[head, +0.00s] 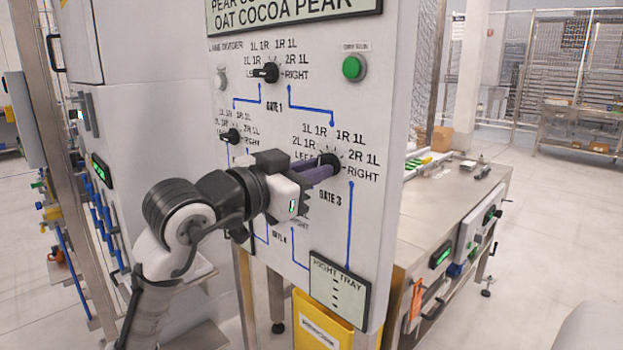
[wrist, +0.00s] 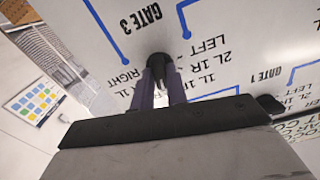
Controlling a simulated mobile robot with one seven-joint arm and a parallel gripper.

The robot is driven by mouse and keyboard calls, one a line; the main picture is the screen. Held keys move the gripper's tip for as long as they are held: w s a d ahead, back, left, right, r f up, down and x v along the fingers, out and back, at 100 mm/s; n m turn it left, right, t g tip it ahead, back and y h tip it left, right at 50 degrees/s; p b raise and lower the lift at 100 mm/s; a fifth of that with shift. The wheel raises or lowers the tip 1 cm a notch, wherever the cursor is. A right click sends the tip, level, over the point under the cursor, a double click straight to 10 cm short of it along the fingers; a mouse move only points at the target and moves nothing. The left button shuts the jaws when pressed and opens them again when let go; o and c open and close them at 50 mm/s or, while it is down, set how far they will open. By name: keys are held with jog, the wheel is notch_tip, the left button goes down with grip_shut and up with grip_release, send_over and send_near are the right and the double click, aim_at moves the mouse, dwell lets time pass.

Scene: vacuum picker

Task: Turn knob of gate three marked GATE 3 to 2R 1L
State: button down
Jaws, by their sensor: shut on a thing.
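The GATE 3 knob (head: 329,160) is a black knob at the right of the white upright panel (head: 375,60). Its marks include 1L 1R, 1R 1L, 2R 1L and RIGHT, with 2R 1L at its right. My gripper (head: 320,170) reaches in from the left and is shut on this knob. In the wrist view, the two dark fingers (wrist: 160,88) stand on either side of the knob (wrist: 159,62), and the panel lettering appears upside down. The fingers cover part of the dial, so I cannot tell which mark the knob points at.
The GATE 1 knob (head: 266,72) is above, and another knob (head: 231,135) is at left. A green button (head: 353,68) is at upper right. The RIGHT TRAY display (head: 339,288) is below, over a yellow bin (head: 318,325). A steel table (head: 450,205) stands at right.

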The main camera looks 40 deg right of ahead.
jog(key=shift+m+b, duration=1.5)
jog(key=shift+m, duration=2.7)
jog(key=c, duration=1.4)
grip_release()
jog(key=s+a+b, duration=0.1)
jog(key=a+b, duration=0.1)
jog(key=a, duration=1.1)
jog(key=shift+a+b, duration=0.3)
jog(key=shift+a, duration=0.1)
